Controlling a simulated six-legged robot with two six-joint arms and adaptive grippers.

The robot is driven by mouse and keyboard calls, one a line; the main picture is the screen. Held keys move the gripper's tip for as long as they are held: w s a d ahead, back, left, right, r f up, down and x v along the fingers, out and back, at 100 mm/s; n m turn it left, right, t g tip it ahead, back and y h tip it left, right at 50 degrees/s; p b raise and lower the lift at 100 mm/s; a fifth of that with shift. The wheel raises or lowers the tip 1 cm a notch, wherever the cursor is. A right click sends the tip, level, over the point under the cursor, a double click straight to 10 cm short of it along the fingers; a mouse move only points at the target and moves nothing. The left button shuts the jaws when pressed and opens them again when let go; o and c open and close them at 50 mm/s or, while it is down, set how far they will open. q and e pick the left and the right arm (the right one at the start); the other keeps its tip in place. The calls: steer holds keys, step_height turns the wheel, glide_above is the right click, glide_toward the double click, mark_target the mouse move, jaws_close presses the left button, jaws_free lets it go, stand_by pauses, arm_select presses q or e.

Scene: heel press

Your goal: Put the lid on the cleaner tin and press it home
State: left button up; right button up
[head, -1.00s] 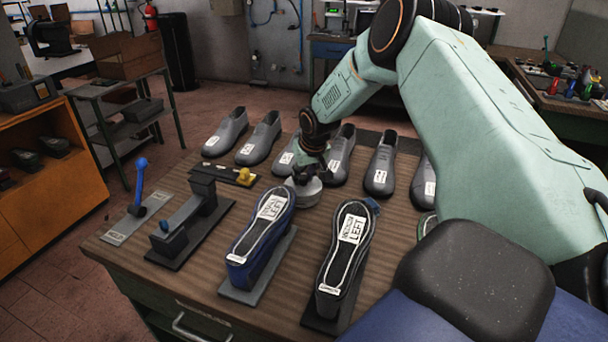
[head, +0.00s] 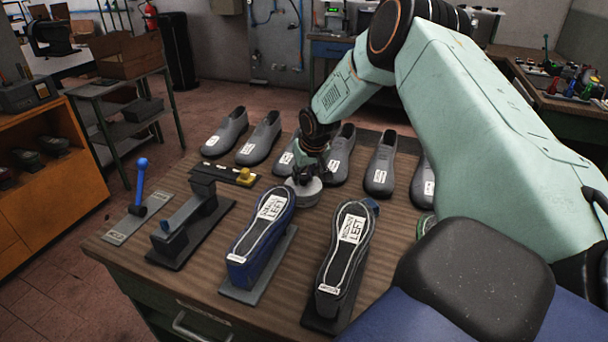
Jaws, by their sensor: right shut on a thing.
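My right gripper (head: 309,172) points down at the middle of the workbench, between the row of grey shoes and the two lasts. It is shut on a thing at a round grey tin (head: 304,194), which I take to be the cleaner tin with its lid. The fingers and wrist cover much of the tin's top, so I cannot tell whether the lid is seated or tilted. The blue last marked LEFT hides part of the tin's near side. My left gripper is not in view.
A blue last (head: 259,240) and a black last (head: 343,255) stand on plates in front of the tin. A black press (head: 190,220) and a blue-handled lever (head: 142,185) stand left. Grey shoes (head: 260,140) line the back. A yellow-knobbed strip (head: 226,174) lies left of the tin.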

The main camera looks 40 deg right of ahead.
steer(key=o, duration=0.9)
steer(key=shift+f, duration=0.15)
steer(key=o, duration=0.3)
steer(key=shift+o, duration=1.1)
steer(key=shift+r, duration=0.2)
steer(key=shift+r+p, duration=3.45)
steer(key=shift+p, duration=0.25)
steer(key=shift+f, duration=0.2)
